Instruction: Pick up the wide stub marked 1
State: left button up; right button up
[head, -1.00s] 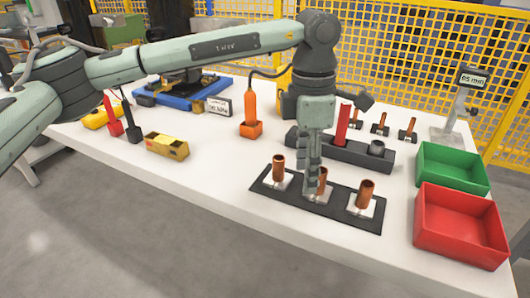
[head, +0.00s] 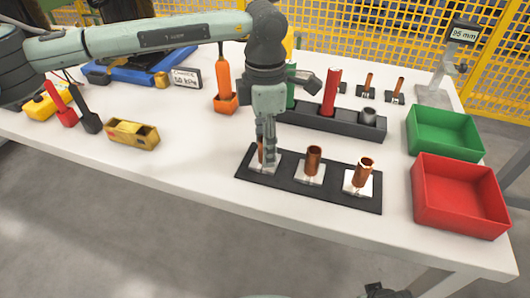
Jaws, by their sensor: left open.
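Three wide copper stubs stand upright on white plates along a black tray (head: 330,196). The left stub (head: 261,152) is partly hidden by my left gripper (head: 267,160). The middle stub (head: 313,160) and the right stub (head: 362,172) are uncovered. No number marks are legible, so I cannot tell which stub is 1. My left gripper points down with its fingers at the left stub. It is open; whether the fingers touch the stub cannot be told. My right gripper does not show.
Behind the tray is a dark holder (head: 340,121) with a red cylinder (head: 331,92) and a grey ring. Thin copper pieces stand behind it. A green bin (head: 444,146) and a red bin (head: 460,214) are at the right.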

pick_arm(q)
jog(key=shift+f, duration=0.85)
jog(key=shift+c, duration=0.4)
grip_shut()
jog(key=shift+w+r, duration=0.1)
